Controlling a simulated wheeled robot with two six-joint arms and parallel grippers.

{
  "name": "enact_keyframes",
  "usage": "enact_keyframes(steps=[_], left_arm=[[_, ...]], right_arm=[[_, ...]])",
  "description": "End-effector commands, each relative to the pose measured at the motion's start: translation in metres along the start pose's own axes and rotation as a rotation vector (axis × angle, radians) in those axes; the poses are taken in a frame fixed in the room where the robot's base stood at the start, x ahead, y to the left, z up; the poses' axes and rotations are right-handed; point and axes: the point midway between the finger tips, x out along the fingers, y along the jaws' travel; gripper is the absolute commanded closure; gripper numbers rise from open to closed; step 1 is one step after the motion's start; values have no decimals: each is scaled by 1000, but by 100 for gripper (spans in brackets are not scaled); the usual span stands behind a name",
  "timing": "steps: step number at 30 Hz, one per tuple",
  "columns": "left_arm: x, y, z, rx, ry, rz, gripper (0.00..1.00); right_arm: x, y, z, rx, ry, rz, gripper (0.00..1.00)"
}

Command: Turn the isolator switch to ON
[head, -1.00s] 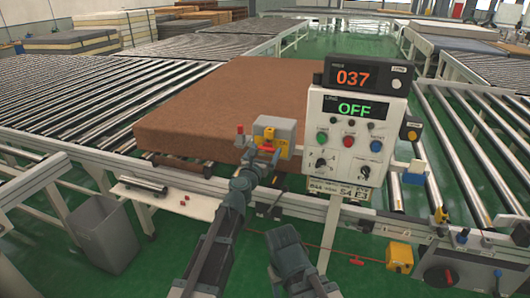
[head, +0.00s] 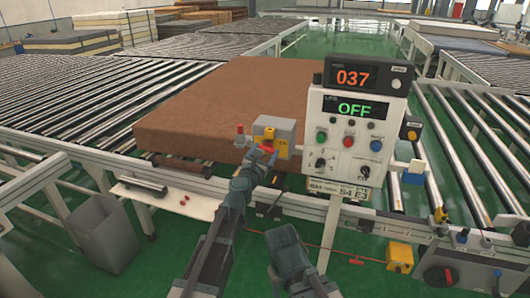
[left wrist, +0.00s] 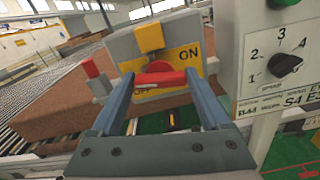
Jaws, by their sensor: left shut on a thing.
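The isolator switch (head: 285,130) is a grey box with a yellow ON/OFF plate and a yellow block on top, standing at the front edge of the conveyor. In the left wrist view the box (left wrist: 122,48) is close ahead. Its red handle (left wrist: 158,79) lies nearly level across the plate, with ON at upper right and OFF at lower left, partly covered. My left gripper (head: 262,152) is shut on the red handle, one finger at each end of it; the gripper also shows in the left wrist view (left wrist: 158,88).
A control panel (head: 345,163) stands close to the right of the switch; its displays read 037 and OFF. A brown mattress (head: 210,100) lies behind the switch. A small red-topped post (left wrist: 95,75) is left of it. A grey bin (head: 103,235) stands at lower left.

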Motion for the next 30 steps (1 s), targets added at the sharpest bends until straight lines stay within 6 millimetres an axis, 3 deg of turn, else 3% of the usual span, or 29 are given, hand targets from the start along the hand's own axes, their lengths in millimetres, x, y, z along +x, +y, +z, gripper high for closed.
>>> enact_keyframes(steps=[30], left_arm=[[0, -3, -2, 959, 0, 0, 76]], right_arm=[[2, 0, 0, 0, 0, 0, 40]])
